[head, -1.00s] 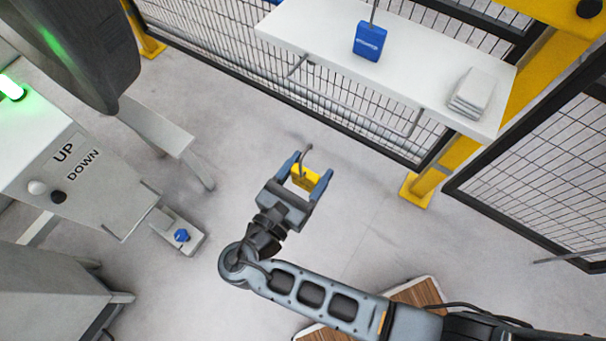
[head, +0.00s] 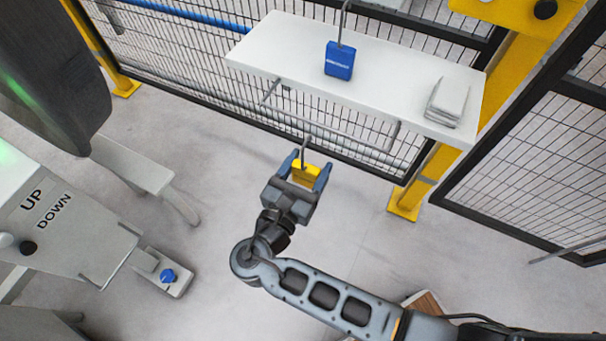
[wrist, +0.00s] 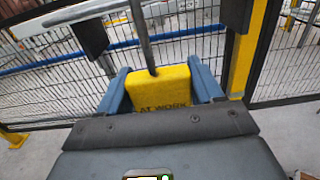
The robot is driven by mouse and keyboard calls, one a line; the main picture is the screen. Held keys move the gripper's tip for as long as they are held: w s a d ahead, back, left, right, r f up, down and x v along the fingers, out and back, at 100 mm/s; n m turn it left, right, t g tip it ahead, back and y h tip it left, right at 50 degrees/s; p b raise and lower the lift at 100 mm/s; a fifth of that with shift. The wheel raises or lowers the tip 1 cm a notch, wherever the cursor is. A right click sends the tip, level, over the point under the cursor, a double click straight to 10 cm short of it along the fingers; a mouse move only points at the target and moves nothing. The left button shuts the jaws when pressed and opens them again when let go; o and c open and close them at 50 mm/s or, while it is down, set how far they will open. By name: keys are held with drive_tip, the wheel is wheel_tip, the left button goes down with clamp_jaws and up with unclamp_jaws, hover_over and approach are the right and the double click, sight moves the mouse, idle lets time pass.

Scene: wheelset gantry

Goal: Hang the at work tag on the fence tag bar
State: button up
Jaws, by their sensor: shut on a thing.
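The yellow at work tag (head: 305,174) is held between the fingers of my gripper (head: 307,172), above the floor in front of the white shelf. Its grey hook rises from the top. In the wrist view the tag (wrist: 160,88) shows "AT WORK" lettering, partly covered by my gripper (wrist: 160,92), whose blue fingers press its sides. A blue bar (head: 190,16) runs along the mesh fence at the upper left; it also crosses the wrist view (wrist: 62,63), beyond the tag and apart from it. I cannot tell for sure that this is the tag bar.
The white shelf (head: 290,42) carries a blue hooked tag (head: 339,62) and a white stack (head: 447,103). A thin grey rail (head: 330,128) sticks out below its front edge. A yellow post (head: 405,198) stands right, an UP/DOWN machine (head: 60,225) left.

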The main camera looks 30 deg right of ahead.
drive_tip(key=w+d+f+b, duration=0.1)
drive_tip(key=w+d+b, duration=0.2)
drive_tip(key=d, duration=0.2)
drive_tip(key=shift+w+f, duration=0.35)
idle(0.4)
drive_tip(key=shift+d, duration=0.1)
drive_tip(key=o, duration=1.1)
